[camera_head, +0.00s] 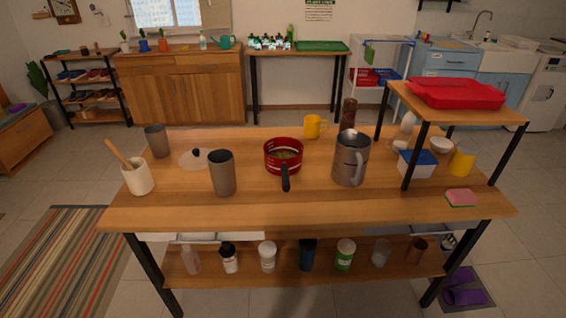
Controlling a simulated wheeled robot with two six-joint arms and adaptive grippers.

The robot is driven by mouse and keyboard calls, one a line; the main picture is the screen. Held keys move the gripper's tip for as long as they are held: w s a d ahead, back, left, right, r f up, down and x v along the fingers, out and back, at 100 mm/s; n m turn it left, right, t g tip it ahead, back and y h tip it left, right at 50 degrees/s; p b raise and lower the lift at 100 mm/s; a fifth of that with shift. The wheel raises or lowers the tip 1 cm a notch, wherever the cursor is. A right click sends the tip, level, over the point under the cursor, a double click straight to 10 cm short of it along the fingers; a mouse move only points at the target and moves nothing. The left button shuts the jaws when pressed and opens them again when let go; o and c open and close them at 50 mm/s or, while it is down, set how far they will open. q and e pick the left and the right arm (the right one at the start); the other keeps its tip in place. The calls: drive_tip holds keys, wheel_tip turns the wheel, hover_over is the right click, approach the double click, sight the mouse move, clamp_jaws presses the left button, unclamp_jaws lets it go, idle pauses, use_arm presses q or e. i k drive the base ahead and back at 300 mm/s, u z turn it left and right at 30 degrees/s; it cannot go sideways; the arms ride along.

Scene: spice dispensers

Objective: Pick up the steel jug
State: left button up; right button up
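The steel jug (350,160) stands upright on the wooden table, right of the middle. It is a grey metal jug with its handle turned toward me and slightly right. A dark brown tall bottle or mill (348,113) stands behind it, partly hidden by the jug. Neither of my grippers shows in the head view, so I cannot see how they stand.
A red pan (283,157) with its black handle toward me stands left of the jug. Grey cups (222,173), a utensil pot (138,177) and a lid (194,159) stand further left. A shelf (462,109) with a red tray rises at the right.

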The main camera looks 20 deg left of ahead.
sight(352, 151)
drive_tip(key=u, duration=0.05)
drive_tip(key=k, duration=0.55)
drive_tip(key=z, duration=1)
drive_tip(key=i, duration=1.5)
drive_tip(key=u, duration=0.35)
